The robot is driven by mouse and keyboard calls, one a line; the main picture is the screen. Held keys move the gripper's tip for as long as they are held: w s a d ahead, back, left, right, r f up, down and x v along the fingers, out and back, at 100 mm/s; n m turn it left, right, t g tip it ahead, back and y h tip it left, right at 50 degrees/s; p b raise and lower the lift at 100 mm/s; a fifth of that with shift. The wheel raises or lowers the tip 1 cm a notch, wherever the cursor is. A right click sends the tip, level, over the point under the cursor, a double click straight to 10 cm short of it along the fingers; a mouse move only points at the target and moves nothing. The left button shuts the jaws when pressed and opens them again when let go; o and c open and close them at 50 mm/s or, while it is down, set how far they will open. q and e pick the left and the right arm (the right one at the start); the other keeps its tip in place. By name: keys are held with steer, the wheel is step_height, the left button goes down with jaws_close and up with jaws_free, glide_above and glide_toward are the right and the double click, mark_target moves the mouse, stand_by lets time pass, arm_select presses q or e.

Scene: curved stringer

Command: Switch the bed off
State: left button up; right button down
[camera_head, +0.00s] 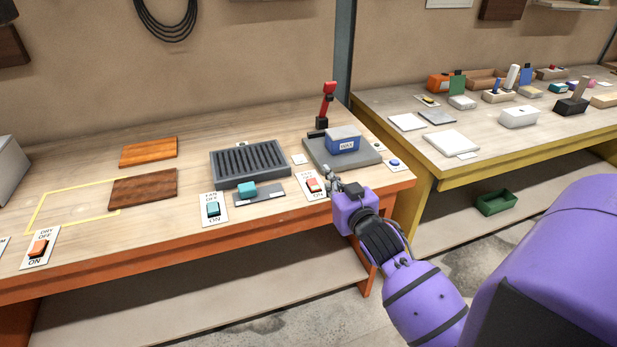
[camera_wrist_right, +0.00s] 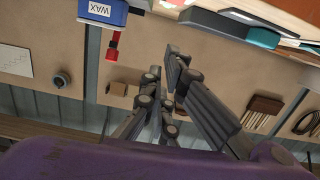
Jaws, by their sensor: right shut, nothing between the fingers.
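A red rocker switch (camera_head: 312,185) sits on a white label plate near the front right of the orange-edged bench. Its lettering is too small to read surely, and I cannot tell which label is the bed's. A teal rocker switch (camera_head: 212,208) stands left of it, on a plate that seems to read FAN. An orange rocker switch (camera_head: 38,248) on a plate reading DRY is at the far left. My right gripper (camera_head: 333,180) is just right of the red switch, shut and empty; I cannot tell if they touch. Its fingers (camera_wrist_right: 163,92) fill the middle of the right wrist view. My left gripper is not in view.
A blue WAX box (camera_head: 343,139) stands on a grey slab (camera_head: 362,154) behind my right gripper. A dark ribbed tray (camera_head: 250,162) and a teal block (camera_head: 247,190) lie left of it. Brown boards (camera_head: 143,187) lie further left. A yellow-edged bench (camera_head: 450,175) with several items is at right.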

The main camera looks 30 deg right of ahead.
glide_above(317, 186)
steer(key=s, duration=0.1)
steer(key=shift+a+f, duration=0.2)
steer(key=shift+f, duration=0.4)
steer(key=f, duration=0.1)
steer(key=w+f, duration=0.1)
steer(key=f, duration=0.1)
steer(key=shift+d+f+m, duration=0.15)
steer(key=shift+m, duration=0.15)
steer(key=shift+f, duration=0.4)
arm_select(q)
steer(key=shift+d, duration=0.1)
